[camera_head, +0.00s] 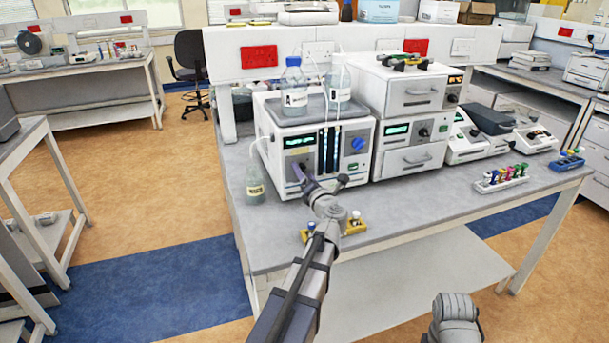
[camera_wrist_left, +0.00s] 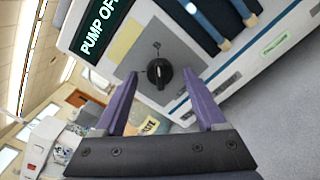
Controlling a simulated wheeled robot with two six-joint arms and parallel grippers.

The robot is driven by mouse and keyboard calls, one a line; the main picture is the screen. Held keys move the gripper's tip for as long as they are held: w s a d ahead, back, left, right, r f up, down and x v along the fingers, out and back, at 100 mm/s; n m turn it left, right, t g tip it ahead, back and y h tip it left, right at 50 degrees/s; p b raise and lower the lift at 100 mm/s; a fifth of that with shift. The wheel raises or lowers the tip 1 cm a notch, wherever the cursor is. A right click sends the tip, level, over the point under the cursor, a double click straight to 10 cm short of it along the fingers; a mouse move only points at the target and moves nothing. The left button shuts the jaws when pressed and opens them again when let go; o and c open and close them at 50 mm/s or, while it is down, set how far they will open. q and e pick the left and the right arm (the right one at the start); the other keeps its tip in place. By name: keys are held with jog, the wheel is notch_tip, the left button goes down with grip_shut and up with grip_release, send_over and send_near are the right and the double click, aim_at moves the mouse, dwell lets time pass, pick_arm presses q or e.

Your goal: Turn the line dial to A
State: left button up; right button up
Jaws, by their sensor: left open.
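The line dial is a small black knob (camera_wrist_left: 159,73) on a grey plate (camera_wrist_left: 177,49) on the front of the white pump unit (camera_head: 285,125). A small mark shows on the plate above the knob; the position letters are too small to read. In the head view the knob is hidden behind my gripper or too small to make out. My left gripper (camera_head: 304,174) is in front of the unit's lower left front. In the left wrist view its purple fingers (camera_wrist_left: 161,82) are open, with the knob seen between and just beyond their tips. I cannot tell whether they touch it.
A green display reading "PUMP OFF" (camera_wrist_left: 105,22) is beside the plate. Bottles (camera_head: 294,88) stand on top of the unit, and another bottle (camera_head: 255,183) stands at its left. A yellow tray (camera_head: 354,228) is near the bench's front edge. Clear bench (camera_head: 420,205) lies to the right.

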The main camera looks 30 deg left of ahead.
pick_arm(q)
jog(key=shift+c, duration=0.4)
grip_shut()
jog(key=shift+n, duration=9.2)
